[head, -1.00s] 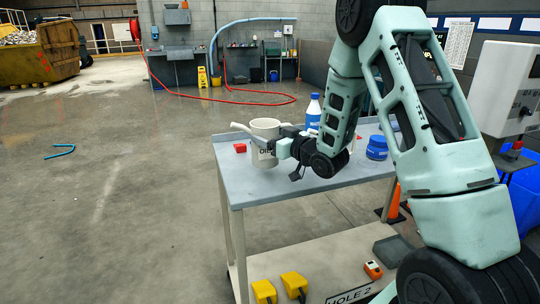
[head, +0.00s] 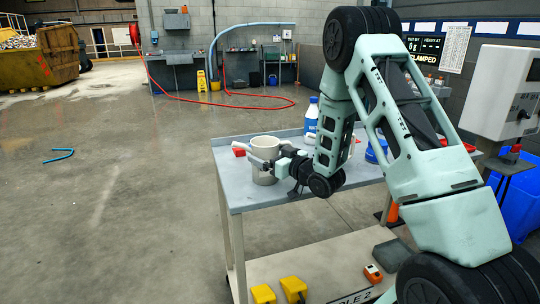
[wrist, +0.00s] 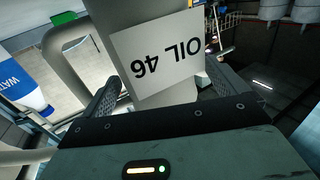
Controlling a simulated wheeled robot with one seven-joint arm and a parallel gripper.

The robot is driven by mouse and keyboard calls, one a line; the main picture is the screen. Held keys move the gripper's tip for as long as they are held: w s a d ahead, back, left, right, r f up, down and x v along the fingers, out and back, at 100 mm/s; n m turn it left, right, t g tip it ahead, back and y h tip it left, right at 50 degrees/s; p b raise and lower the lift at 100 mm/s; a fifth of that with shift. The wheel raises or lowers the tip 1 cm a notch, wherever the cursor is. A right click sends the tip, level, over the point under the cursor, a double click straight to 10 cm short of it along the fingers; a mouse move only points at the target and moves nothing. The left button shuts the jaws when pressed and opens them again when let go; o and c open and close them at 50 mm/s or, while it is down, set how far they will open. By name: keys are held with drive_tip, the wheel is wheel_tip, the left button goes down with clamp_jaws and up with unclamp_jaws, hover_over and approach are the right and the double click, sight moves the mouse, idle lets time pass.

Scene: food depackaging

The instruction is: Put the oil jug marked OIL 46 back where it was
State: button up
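The oil jug (head: 264,146) is a pale grey, open-topped vessel. In the head view it stands upright at the left part of the grey cart top; whether its base touches the surface is unclear. In the wrist view the jug (wrist: 160,80) fills the middle, its white OIL 46 label upside down. My gripper (wrist: 162,70) has one dark finger on each side of the jug, seemingly pressed against it. A pale curved tube, handle or spout, lies left of the fingers. In the head view my gripper (head: 278,164) reaches the jug from the right.
A blue-and-white bottle (head: 311,118) stands behind my arm, also in the wrist view (wrist: 22,82). A blue container (head: 377,150) is partly hidden by my arm. The cart's front left corner is clear. Yellow items (head: 293,287) sit on the lower shelf.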

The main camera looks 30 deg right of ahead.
drive_tip(key=s+d+p, duration=0.3)
drive_tip(key=s+p, duration=0.2)
drive_tip(key=s, duration=1.2)
drive_tip(key=w+a+n+g, duration=0.2)
drive_tip(key=a+g, duration=0.3)
drive_tip(key=a, duration=0.5)
drive_tip(key=w+a+n+g, duration=0.2)
drive_tip(key=a+g, duration=0.2)
drive_tip(key=a, duration=0.6)
drive_tip(key=s+a+r+g+h, duration=0.1)
drive_tip(key=s+a+r+g, duration=0.1)
drive_tip(key=s, duration=0.6)
drive_tip(key=s+a+r+n+g, duration=0.1)
drive_tip(key=s+a+g, duration=0.3)
drive_tip(key=s, duration=0.5)
drive_tip(key=s+a+r+g+h, duration=0.1)
drive_tip(key=s+a+r+g, duration=0.1)
drive_tip(key=s+a+r, duration=0.2)
drive_tip(key=s+a, duration=0.2)
drive_tip(key=s, duration=0.2)
drive_tip(key=shift+s+a+n+g+h, duration=0.15)
drive_tip(key=shift+s+n+g+h, duration=0.15)
drive_tip(key=shift+g, duration=0.1)
